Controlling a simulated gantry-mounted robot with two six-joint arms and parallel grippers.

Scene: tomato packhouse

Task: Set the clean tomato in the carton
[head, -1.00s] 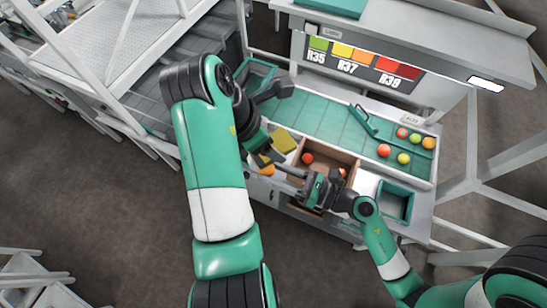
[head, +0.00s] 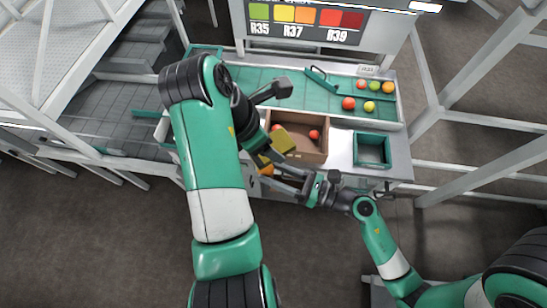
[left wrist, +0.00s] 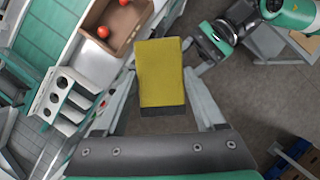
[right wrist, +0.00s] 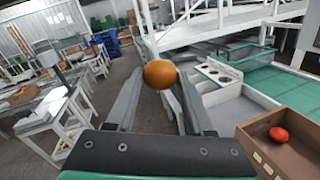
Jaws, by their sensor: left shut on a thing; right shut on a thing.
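My right gripper (head: 280,177) is shut on an orange tomato (head: 267,169), which shows whole between the fingers in the right wrist view (right wrist: 160,74). My left gripper (left wrist: 162,100) is shut on a yellow pad with a dark edge (left wrist: 160,72); the pad also shows in the head view (head: 284,140), close above the tomato. I cannot tell whether pad and tomato touch. The brown open carton (head: 312,158) stands on the bench just beyond both grippers. Red tomatoes (head: 314,134) lie apart inside it. The left arm hides part of the scene.
A green-lined open bin (head: 372,149) stands right of the carton. Several loose tomatoes (head: 349,103) lie on the green belt behind, near a green bar (head: 322,76). A colour chart (head: 306,18) hangs above. A white holder with round holes (left wrist: 63,97) sits beside the carton.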

